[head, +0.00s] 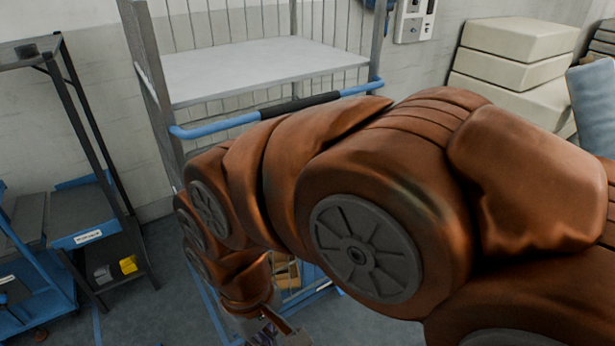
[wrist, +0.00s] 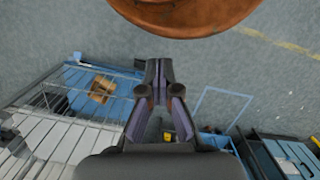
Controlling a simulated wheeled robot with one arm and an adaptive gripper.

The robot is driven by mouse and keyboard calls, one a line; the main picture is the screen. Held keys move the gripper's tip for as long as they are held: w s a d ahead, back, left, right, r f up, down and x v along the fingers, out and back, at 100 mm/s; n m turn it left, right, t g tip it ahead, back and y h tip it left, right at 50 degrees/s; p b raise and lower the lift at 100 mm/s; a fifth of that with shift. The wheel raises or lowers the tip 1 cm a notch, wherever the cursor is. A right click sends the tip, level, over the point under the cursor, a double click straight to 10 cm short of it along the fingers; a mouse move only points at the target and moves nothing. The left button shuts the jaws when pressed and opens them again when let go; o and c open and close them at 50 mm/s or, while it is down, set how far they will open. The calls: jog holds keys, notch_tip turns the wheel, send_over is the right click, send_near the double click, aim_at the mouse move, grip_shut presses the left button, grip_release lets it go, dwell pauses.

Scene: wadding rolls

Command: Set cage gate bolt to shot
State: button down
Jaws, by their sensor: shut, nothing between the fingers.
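The wire cage (head: 150,60) stands in front of me in the head view, with grey posts, a pale shelf and a blue bar (head: 215,129) with a black grip. It also shows in the wrist view (wrist: 50,125) at lower left, with a brown box (wrist: 101,90) inside. My arm hides most of the cage's lower part. I cannot make out the gate bolt in either view. My gripper (wrist: 159,66) is shut and empty, pointing over bare floor to the right of the cage in the wrist view. Its end shows at the bottom of the head view (head: 278,335).
A dark rack (head: 75,130) and a blue trolley (head: 40,290) stand at left, with a yellow item (head: 128,264) low down. Pale stacked blocks (head: 515,60) and a wall box (head: 413,22) are at back right. A blue unit (wrist: 285,155) is at lower right in the wrist view.

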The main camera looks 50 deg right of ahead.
jog(key=w+d+f+n+h+b, duration=0.25)
jog(key=w+d+b, duration=0.3)
jog(key=d, duration=0.55)
jog(key=w+d+f+n+g+h+b, duration=0.1)
jog(key=w+d+f+h+b, duration=0.1)
jog(key=w+d+h+b, duration=0.45)
jog(key=w+d+f+n+h+b, duration=0.1)
jog(key=w+d+f+n+b, duration=0.15)
jog(key=d+b, duration=0.75)
jog(key=w+d+f+n+h+b, duration=0.2)
jog(key=w+d+f+n+h, duration=0.1)
jog(key=w+d+n, duration=0.2)
jog(key=w+d+f+n+h+b, duration=0.3)
jog(key=w+d+f+n, duration=0.1)
jog(key=w+d, duration=0.5)
jog(key=shift+d+n+t+b, duration=0.4)
jog(key=shift+d+n, duration=0.3)
jog(key=shift+n, duration=0.1)
jog(key=shift+d, duration=0.1)
